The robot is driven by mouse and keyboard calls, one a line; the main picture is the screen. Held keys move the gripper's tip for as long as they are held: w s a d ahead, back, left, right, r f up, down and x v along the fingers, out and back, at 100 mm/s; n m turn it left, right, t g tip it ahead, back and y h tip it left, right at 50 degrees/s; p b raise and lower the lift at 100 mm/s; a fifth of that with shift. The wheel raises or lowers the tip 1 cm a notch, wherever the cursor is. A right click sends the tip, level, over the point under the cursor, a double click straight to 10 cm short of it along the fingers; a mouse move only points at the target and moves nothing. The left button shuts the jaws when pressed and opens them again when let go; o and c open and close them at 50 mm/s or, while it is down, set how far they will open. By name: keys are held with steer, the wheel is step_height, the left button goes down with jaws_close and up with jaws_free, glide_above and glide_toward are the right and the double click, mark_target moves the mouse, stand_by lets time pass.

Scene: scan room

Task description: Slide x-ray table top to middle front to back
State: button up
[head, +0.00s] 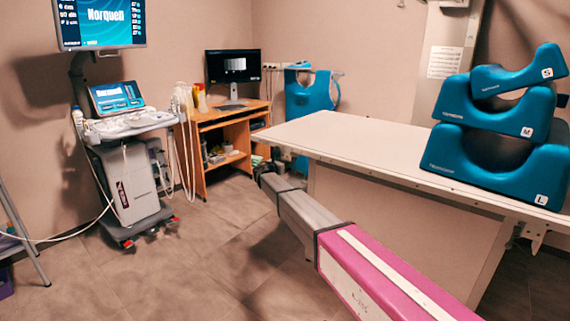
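The x-ray table top (365,145) is a flat pale panel with a metal rail along its near edge. It spans from the centre of the head view to the right edge, above a pale pedestal (395,225). My arm reaches from the bottom right, below and in front of the near edge. My gripper (265,178) is at its far dark end, close to the table top's left corner in the picture. I cannot tell whether it touches the table. Its fingers are too small and dark to read.
Teal positioners (490,160) marked S, M and L are stacked on the table's right end. An ultrasound cart (130,185) stands at the left. The floor (205,250) at left centre is clear.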

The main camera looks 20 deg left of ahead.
jaws_close()
steer(key=x, duration=0.8)
steer(key=shift+s, duration=0.1)
jaws_free()
steer(key=v, duration=1)
steer(key=shift+s+a, duration=0.1)
steer(key=shift+s, duration=0.25)
